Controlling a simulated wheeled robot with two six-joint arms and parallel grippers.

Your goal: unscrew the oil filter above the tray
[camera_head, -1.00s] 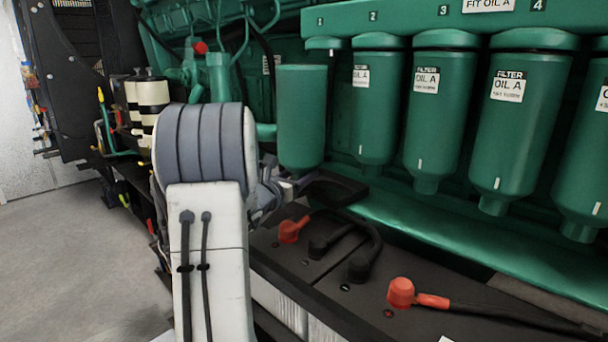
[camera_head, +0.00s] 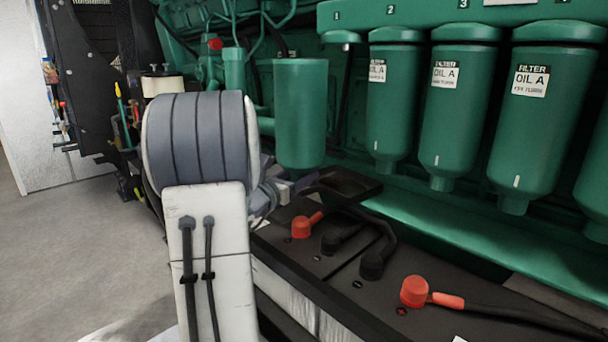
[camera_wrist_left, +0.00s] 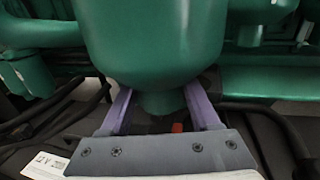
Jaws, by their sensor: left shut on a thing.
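A green oil filter (camera_head: 300,110), a cylinder with no label showing, hangs upright in my left gripper (camera_head: 287,187). It is apart from filter head 1 (camera_head: 340,37), whose underside has nothing screwed to it, and stands to its left. In the left wrist view, the purple fingers of my left gripper (camera_wrist_left: 160,105) are shut on the narrow lower end of the filter (camera_wrist_left: 150,40). A dark tray (camera_head: 345,183) lies just right of and below the filter; part of it is hidden. My right gripper is out of view.
Several labelled green filters (camera_head: 394,105) hang in a row to the right. Black batteries (camera_head: 330,260) with a red terminal cap (camera_head: 414,291) and cables lie below. Pipes and a red knob (camera_head: 215,44) are behind. Open floor (camera_head: 70,240) lies to the left.

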